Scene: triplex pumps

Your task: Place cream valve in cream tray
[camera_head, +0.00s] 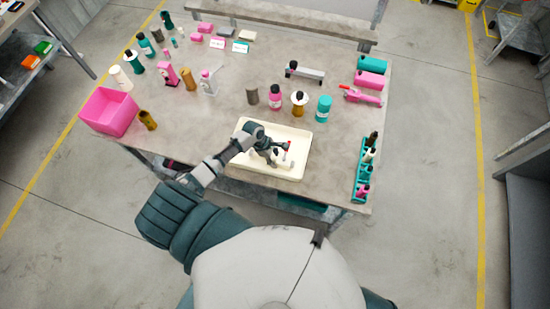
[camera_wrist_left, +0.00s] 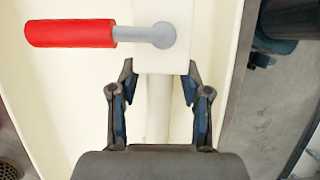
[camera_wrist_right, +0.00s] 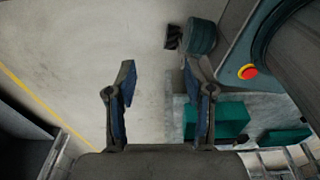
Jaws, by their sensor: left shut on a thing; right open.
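The cream valve (camera_wrist_left: 157,95) has a cream body and a grey stem with a red handle (camera_wrist_left: 70,33). My left gripper (camera_wrist_left: 160,90) is shut on the cream body, one finger on each side. The cream tray (camera_head: 241,165) lies near the front edge of the table, and my left gripper (camera_head: 272,154) is over its inside in the head view. There the valve (camera_head: 287,147) is partly hidden by the gripper. I cannot tell whether the valve touches the tray floor. My right gripper (camera_wrist_right: 160,100) is open and empty, above the floor.
A pink bin (camera_head: 108,112) stands at the table's left, beside a brown bottle (camera_head: 147,120). A teal rack with bottles (camera_head: 358,184) is at the right front. Several bottles, including a pink one (camera_head: 275,98) and a teal one (camera_head: 323,108), stand behind the tray.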

